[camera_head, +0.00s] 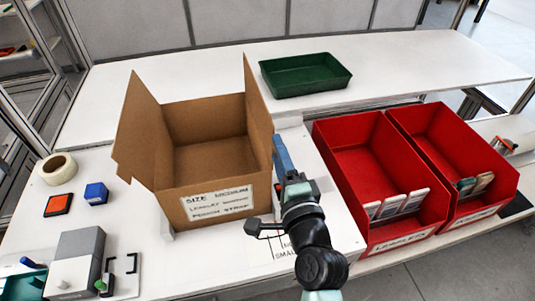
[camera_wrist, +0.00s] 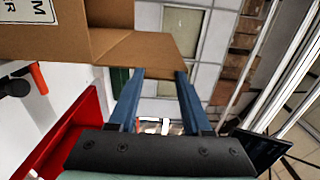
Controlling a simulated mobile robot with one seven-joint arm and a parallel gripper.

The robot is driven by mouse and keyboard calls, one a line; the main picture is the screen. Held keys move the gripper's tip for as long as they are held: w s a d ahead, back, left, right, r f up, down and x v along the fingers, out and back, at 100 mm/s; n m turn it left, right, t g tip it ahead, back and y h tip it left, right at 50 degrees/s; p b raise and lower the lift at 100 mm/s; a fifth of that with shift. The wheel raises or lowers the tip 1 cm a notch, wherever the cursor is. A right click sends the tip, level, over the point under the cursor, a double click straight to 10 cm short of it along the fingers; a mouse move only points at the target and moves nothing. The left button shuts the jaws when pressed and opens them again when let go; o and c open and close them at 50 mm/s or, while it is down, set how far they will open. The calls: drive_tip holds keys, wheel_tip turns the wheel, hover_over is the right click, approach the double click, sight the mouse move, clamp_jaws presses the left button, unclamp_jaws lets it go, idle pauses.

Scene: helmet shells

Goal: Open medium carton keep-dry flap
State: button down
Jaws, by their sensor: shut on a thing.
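The medium carton (camera_head: 210,172) is a brown open-topped box with a "SIZE MEDIUM" label (camera_head: 218,203) on its front. Its left flap (camera_head: 143,130) stands up and leans outward. Its right flap (camera_head: 257,110) stands nearly upright. No keep-dry mark can be read on either flap. My gripper (camera_head: 278,142) is at the right side of the carton, its blue fingers at the right flap. In the wrist view my gripper (camera_wrist: 161,72) has its fingertips at the edge of a brown flap (camera_wrist: 150,50), shut on it with a gap between the fingers. The exact contact is partly hidden.
Two red bins (camera_head: 375,180) (camera_head: 455,160) with packets stand right of my arm. A green tray (camera_head: 305,74) lies behind on the white table. Tape (camera_head: 58,168), a blue block (camera_head: 96,193), an orange-topped pad (camera_head: 58,205) and a grey box (camera_head: 76,258) are at left.

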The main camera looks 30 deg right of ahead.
drive_tip(key=shift+s+d+f+m, duration=0.1)
drive_tip(key=shift+s+d+m, duration=0.05)
drive_tip(key=shift+d+m, duration=0.5)
drive_tip(key=shift+s+d+f+m, duration=0.15)
drive_tip(key=shift+d+m, duration=0.25)
drive_tip(key=shift+m, duration=0.35)
drive_tip(key=shift+r, duration=0.1)
drive_tip(key=shift+c, duration=1.6)
unclamp_jaws()
drive_tip(key=b+v, duration=0.2)
drive_tip(key=v, duration=1.1)
